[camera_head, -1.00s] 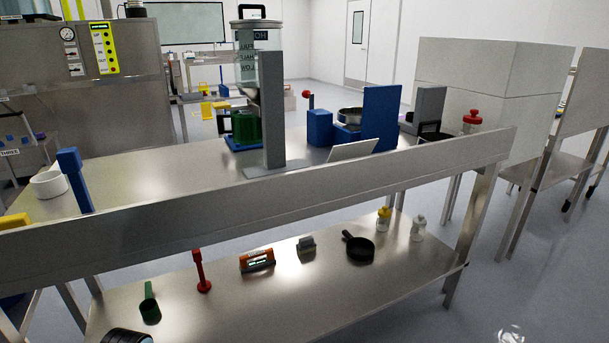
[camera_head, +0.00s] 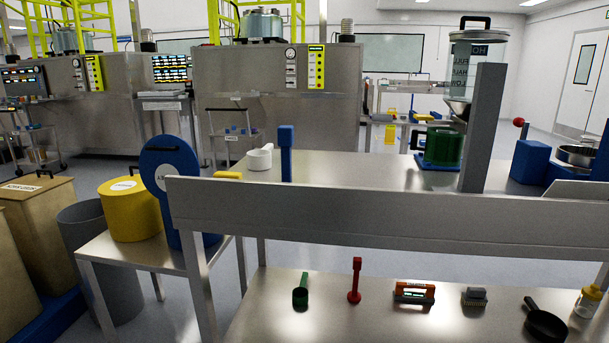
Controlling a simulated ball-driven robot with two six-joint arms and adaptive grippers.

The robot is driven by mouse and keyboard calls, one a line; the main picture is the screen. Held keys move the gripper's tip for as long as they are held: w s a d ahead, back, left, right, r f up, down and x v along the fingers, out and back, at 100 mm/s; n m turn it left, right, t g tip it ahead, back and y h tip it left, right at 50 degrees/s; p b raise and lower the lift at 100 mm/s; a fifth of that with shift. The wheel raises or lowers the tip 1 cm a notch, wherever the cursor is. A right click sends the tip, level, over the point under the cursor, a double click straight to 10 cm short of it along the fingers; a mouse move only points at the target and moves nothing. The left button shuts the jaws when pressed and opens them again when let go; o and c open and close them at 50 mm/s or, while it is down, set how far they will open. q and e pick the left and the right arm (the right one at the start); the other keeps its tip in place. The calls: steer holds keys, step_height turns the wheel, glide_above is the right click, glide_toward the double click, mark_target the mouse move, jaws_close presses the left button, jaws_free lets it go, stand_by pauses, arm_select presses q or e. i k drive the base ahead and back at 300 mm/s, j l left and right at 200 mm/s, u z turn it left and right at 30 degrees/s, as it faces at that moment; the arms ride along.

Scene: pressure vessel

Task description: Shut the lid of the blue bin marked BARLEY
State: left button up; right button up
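A round blue lid (camera_head: 169,165) stands upright on a low metal side table at the left, with a dark handle near its top. A white label on it is partly cut off by the bench's back panel, and I cannot read BARLEY on it in full. A blue bin body shows only as a strip under and beside this lid, mostly hidden behind the panel. Neither of my grippers is in view.
A yellow bin (camera_head: 132,210) with a labelled top stands left of the blue lid on the side table (camera_head: 150,250). The steel bench (camera_head: 400,215) blocks the front. A grey barrel (camera_head: 95,250) and tan sacks or bins (camera_head: 38,230) stand at the far left.

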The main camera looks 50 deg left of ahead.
mark_target(162, 155)
steer(key=u, duration=2.25)
